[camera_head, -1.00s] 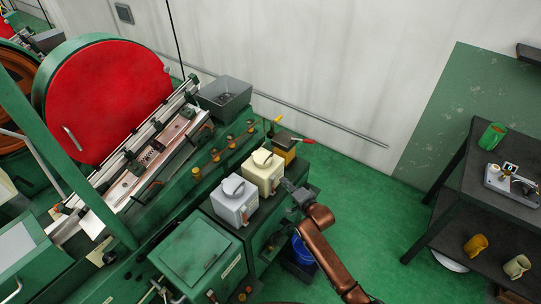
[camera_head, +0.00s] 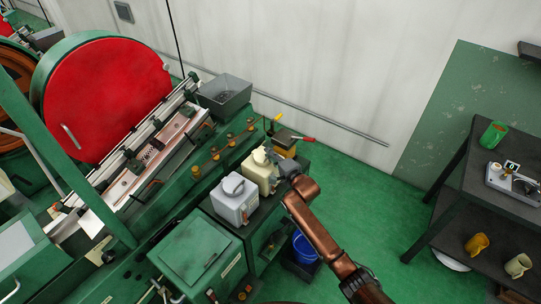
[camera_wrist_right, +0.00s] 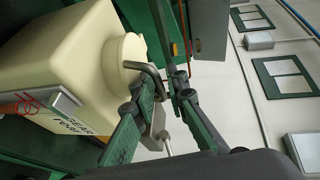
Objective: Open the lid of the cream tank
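The cream tank (camera_head: 256,175) stands on the green bench beside the grey tank. In the right wrist view the cream tank (camera_wrist_right: 60,50) fills the left side, with its round raised top (camera_wrist_right: 127,50) and a bent grey metal handle (camera_wrist_right: 148,72) reaching out from it. My left gripper is not in view.
The grey tank (camera_head: 234,200) stands close on the near left. A blue bucket (camera_head: 304,247) is below the arm.

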